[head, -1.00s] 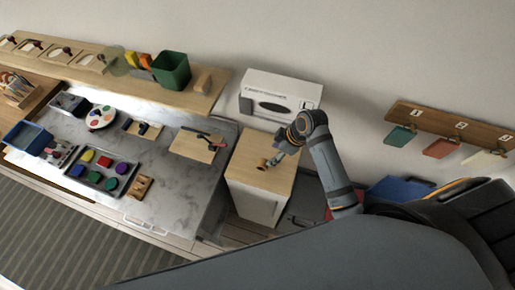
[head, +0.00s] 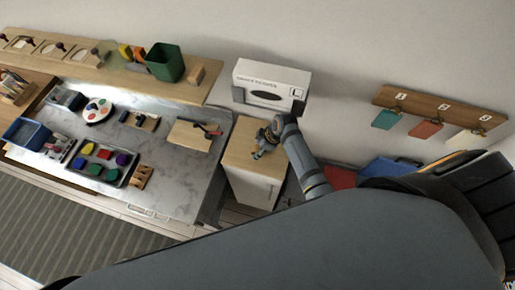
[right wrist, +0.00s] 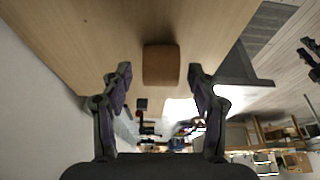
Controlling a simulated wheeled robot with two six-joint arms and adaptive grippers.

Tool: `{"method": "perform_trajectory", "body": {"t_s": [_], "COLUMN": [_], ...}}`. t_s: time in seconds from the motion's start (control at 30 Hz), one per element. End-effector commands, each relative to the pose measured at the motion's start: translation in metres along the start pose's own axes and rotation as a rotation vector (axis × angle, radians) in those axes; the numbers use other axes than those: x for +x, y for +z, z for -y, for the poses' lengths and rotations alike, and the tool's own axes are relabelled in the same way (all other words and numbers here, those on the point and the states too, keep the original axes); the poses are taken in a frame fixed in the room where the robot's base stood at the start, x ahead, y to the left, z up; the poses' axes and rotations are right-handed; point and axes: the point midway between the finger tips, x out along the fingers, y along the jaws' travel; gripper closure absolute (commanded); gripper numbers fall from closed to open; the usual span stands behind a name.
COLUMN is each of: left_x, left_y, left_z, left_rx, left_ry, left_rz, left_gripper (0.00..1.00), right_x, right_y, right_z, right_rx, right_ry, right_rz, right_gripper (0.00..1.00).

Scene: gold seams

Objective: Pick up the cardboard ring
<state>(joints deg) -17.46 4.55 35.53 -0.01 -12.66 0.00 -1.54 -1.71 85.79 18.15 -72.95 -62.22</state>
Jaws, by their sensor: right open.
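The cardboard ring (right wrist: 161,65) shows in the right wrist view as a short brown cylinder seen from the side. It stands on the light wooden top of a small cabinet (head: 242,155). My right gripper (right wrist: 160,78) is open, with one finger to each side of the ring in the picture and the fingertips apart from it. In the head view my right gripper (head: 262,148) is low over the cabinet top and hides most or all of the ring. My left gripper is not in view.
A marble-topped bench (head: 150,180) with trays and tools lies to the left. A wooden rack (head: 440,104) with hanging coloured tags is on the wall at the right.

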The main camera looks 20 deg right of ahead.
Motion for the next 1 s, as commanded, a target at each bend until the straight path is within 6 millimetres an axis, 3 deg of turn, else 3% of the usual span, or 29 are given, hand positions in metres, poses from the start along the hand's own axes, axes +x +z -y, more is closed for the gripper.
{"method": "perform_trajectory", "body": {"t_s": [0.27, 0.6, 1.0], "left_x": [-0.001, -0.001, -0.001], "left_y": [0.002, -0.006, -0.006], "left_z": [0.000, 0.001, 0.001], "left_rx": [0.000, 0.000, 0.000], "left_ry": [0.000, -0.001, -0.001], "left_rz": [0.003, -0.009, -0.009], "left_gripper": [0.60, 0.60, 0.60], "right_x": [0.007, 0.007, 0.004], "right_y": [0.000, 0.000, -0.003], "right_z": [0.000, 0.000, -0.003], "right_rx": [0.000, 0.000, 0.002], "right_ry": [0.000, 0.000, 0.001], "right_rz": [0.000, 0.000, -0.001], "right_gripper": [0.40, 0.79, 0.80]}}
